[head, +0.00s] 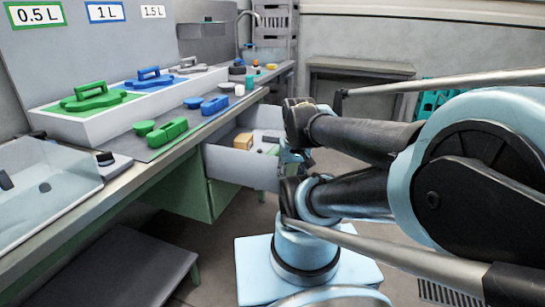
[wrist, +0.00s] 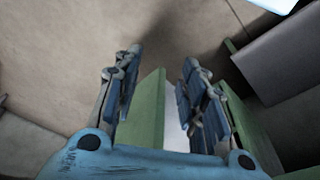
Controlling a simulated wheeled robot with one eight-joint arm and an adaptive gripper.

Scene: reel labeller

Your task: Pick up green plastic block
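Several green plastic pieces show in the head view. A long green block (head: 167,132) lies on the dark strip along the counter's front. A small round green piece (head: 143,127) lies beside it. A larger green piece with a handle (head: 94,96) sits in the white tray. A small green thing (head: 273,150) shows in the open drawer. I cannot tell which one is the named block. My gripper (wrist: 162,56) is open, its two fingers apart, with nothing held. In the head view my gripper (head: 291,158) is by the drawer's right end, partly hidden by my arm.
The drawer (head: 240,169) stands open from the counter and holds a tan box (head: 243,140). Blue pieces (head: 214,105) lie farther along the counter. A clear bin (head: 45,190) stands at left. In the wrist view, a green panel (wrist: 147,112) shows between the fingers, above the floor.

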